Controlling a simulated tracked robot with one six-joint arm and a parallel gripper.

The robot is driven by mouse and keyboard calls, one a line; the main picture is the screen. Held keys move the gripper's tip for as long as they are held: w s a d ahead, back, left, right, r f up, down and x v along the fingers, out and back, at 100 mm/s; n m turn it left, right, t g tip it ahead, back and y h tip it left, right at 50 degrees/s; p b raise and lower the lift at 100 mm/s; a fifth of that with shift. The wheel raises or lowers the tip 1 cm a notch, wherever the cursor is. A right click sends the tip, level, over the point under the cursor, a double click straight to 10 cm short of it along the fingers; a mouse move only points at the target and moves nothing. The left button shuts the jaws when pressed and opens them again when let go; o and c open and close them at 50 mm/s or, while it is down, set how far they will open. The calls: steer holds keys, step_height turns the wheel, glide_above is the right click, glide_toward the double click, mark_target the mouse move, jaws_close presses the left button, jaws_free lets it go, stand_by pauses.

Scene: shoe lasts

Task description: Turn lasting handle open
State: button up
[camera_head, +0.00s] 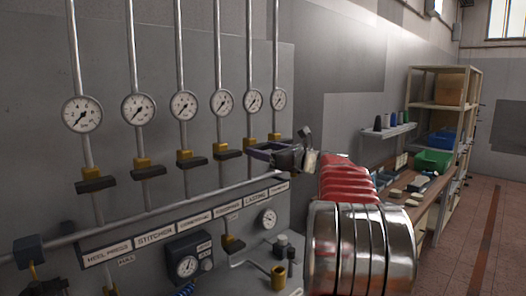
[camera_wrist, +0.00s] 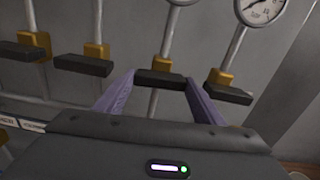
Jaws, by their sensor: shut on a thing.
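The lasting handle is the dark bar (camera_wrist: 160,80) on the fifth pipe from the left, in line with the label "LASTING" (camera_head: 256,193) on the rail. It lies crosswise to its pipe, below a yellow valve body (camera_head: 249,141). My gripper (camera_head: 259,149) is at this handle, and in the head view it mostly hides it. In the wrist view the two purple fingers of my gripper (camera_wrist: 161,82) are on either end of the bar, shut on it.
Similar crosswise dark handles (camera_head: 148,171) sit on the neighbouring pipes, one (camera_wrist: 228,94) close to the right. Gauges (camera_head: 138,109) are above. Shelving (camera_head: 440,105) stands at the far right.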

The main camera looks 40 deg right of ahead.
steer(key=n, duration=0.4)
steer(key=shift+a, duration=0.1)
steer(key=n, duration=0.4)
steer(key=shift+n, duration=0.4)
steer(key=n, duration=0.4)
steer(key=shift+f+n, duration=0.1)
steer(key=shift+n, duration=0.2)
steer(key=shift+a+f+n, duration=0.1)
steer(key=shift+f+n, duration=0.05)
steer(key=shift+n, duration=1.75)
steer(key=o, duration=1.1)
steer(key=shift+c, duration=0.2)
